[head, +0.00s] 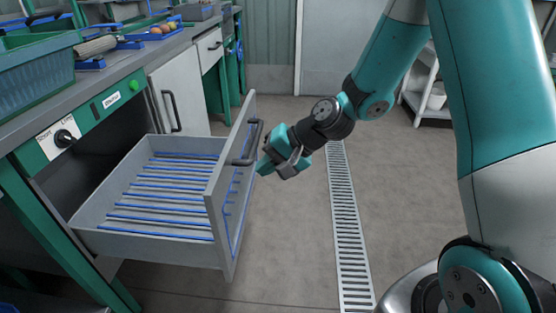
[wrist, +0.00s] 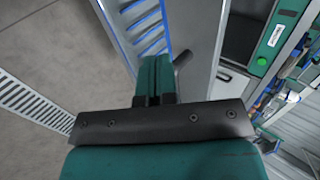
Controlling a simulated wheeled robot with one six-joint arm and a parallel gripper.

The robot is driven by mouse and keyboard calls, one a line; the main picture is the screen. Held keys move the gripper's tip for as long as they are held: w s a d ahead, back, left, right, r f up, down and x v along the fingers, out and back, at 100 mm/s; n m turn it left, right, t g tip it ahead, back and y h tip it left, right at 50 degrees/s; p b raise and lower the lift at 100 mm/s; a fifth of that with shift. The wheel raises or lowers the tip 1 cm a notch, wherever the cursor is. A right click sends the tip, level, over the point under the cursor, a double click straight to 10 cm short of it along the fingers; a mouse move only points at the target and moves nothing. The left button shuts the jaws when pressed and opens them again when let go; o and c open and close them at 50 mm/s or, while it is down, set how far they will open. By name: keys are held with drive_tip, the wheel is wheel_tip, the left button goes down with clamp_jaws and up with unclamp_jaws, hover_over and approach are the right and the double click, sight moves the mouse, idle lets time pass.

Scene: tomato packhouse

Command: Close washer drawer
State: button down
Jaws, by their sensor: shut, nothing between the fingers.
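The washer drawer (head: 165,237) is pulled well out from under the counter in the head view. Its inside is lined with blue-edged slats and is empty. The drawer front (head: 230,187) carries a dark bar handle (head: 247,143) on its outer face. My gripper (head: 263,168) is just to the right of the front, close to the handle's lower end; I cannot tell whether it touches. In the wrist view my gripper (wrist: 154,62) has its fingers together, with the handle (wrist: 183,59) right beside the fingertips and the slats (wrist: 143,22) beyond. The gripper is shut and empty.
The counter (head: 130,68) above holds a teal crate (head: 36,77) and a tray of round produce (head: 165,29). A panel with a black knob (head: 64,137) sits above the drawer opening. A closed cabinet door (head: 182,97) stands beyond. Floor around the drain grate (head: 349,230) is clear.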

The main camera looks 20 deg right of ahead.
sight(228, 178)
drive_tip(key=a, duration=0.1)
drive_tip(key=w+a+f, duration=0.1)
drive_tip(key=a, duration=0.1)
drive_tip(key=w+a+f, duration=0.1)
drive_tip(key=shift+w+a+b, duration=0.25)
drive_tip(key=shift+b, duration=0.05)
drive_tip(key=shift+w+a, duration=0.25)
drive_tip(key=shift+a, duration=0.2)
